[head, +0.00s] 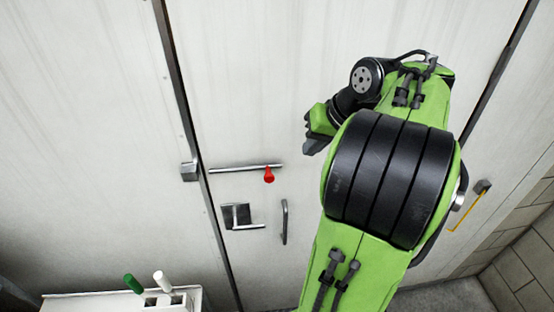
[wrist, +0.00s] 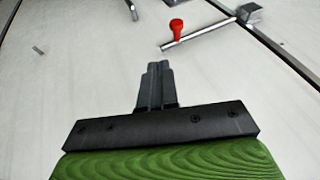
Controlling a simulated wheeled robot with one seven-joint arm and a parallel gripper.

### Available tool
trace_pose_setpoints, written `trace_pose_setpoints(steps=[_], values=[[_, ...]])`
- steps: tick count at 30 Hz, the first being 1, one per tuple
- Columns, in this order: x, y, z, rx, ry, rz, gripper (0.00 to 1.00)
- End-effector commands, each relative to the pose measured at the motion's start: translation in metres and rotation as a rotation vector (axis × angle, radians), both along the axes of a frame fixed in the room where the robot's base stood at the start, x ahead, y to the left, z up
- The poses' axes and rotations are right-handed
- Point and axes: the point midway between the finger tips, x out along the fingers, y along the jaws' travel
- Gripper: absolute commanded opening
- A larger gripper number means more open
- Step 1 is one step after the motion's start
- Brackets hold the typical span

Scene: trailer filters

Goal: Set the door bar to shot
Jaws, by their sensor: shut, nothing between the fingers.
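The door bar (head: 232,168) is a thin silver rod lying nearly level on the white door, with a red knob (head: 269,175) near its right end. Its left end is by the door's left edge, with a small gap to the grey bracket (head: 189,171) on the frame. The bar (wrist: 205,31), red knob (wrist: 177,27) and bracket (wrist: 249,13) also show in the wrist view, beyond the fingertips. My gripper (head: 313,147) is shut and empty, up and right of the knob and apart from it. Its closed fingers (wrist: 157,68) point toward the door.
Below the bar are a latch handle with a dark plate (head: 237,216) and an upright pull handle (head: 284,222). A white box (head: 110,306) with green and white levers stands at the lower left. A yellow-handled fitting (head: 468,208) is at the right.

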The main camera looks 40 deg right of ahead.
Motion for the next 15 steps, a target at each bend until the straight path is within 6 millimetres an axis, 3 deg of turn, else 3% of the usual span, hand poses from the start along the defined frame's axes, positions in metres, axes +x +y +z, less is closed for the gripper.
trace_pose_setpoints(steps=[3, 11, 15], values=[[-0.005, -0.01, 0.001, 0.005, 0.005, -0.014, 0.0], [-0.004, -0.009, -0.002, 0.006, 0.005, -0.011, 0.0], [0.002, -0.007, -0.015, 0.008, 0.005, -0.009, 0.0]])
